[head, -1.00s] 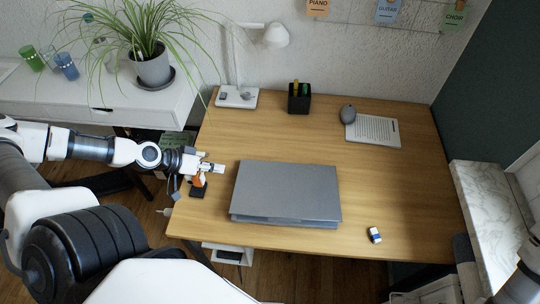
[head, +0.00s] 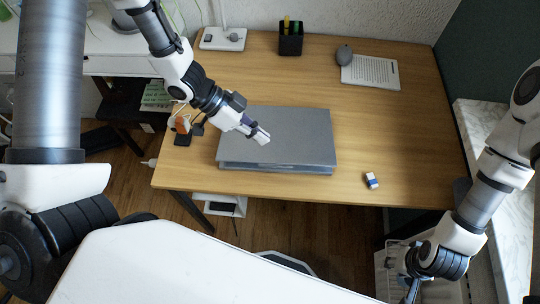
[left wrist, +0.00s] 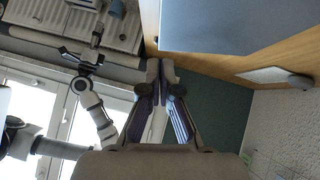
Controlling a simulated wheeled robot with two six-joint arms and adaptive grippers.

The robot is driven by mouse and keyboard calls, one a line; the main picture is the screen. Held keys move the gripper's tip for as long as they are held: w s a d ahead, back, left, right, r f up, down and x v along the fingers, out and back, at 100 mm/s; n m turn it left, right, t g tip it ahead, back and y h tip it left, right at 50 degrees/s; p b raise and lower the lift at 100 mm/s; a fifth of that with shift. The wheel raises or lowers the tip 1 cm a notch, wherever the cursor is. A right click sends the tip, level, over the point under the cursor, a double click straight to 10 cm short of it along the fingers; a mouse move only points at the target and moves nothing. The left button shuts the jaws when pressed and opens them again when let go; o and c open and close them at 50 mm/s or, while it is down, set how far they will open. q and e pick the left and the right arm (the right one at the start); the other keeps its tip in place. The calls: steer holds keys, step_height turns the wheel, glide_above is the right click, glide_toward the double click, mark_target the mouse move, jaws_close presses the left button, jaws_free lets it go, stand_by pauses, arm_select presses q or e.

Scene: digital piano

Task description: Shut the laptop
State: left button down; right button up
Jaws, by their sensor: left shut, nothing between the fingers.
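The grey laptop (head: 290,135) lies on the wooden desk (head: 400,130), its lid down almost flat over the base. A thin line between lid and base shows along its near edge; I cannot tell if the lid is fully closed. My left gripper (head: 262,136) is shut and empty over the left part of the lid; I cannot tell whether it touches. In the left wrist view the shut fingers (left wrist: 160,78) show below the grey laptop surface (left wrist: 225,22). My right gripper (head: 412,288) hangs low at the bottom right, away from the desk, its fingers unclear.
An eraser (head: 371,180) lies right of the laptop. A small dark stand (head: 184,138) is at the desk's left edge. The desk's right half is mostly clear.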

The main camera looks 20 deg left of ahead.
mark_target(281, 163)
arm_select(q)
steer(key=x, duration=0.4)
steer(key=shift+d+f, duration=0.1)
steer(key=shift+s+f, duration=0.15)
steer(key=shift+f, duration=0.45)
steer(key=shift+s+f, duration=0.15)
steer(key=shift+f, duration=0.5)
steer(key=shift+s+f, duration=0.1)
steer(key=shift+f, duration=0.45)
steer(key=shift+f, duration=0.15)
steer(key=f+b, duration=0.1)
steer(key=s+f+b, duration=0.1)
steer(key=f, duration=0.1)
steer(key=f+b, duration=0.1)
steer(key=f, duration=0.1)
steer(key=shift+s+d+f, duration=0.15)
steer(key=shift+s+d, duration=0.1)
steer(key=shift+s+f, duration=0.1)
steer(key=shift+s, duration=0.05)
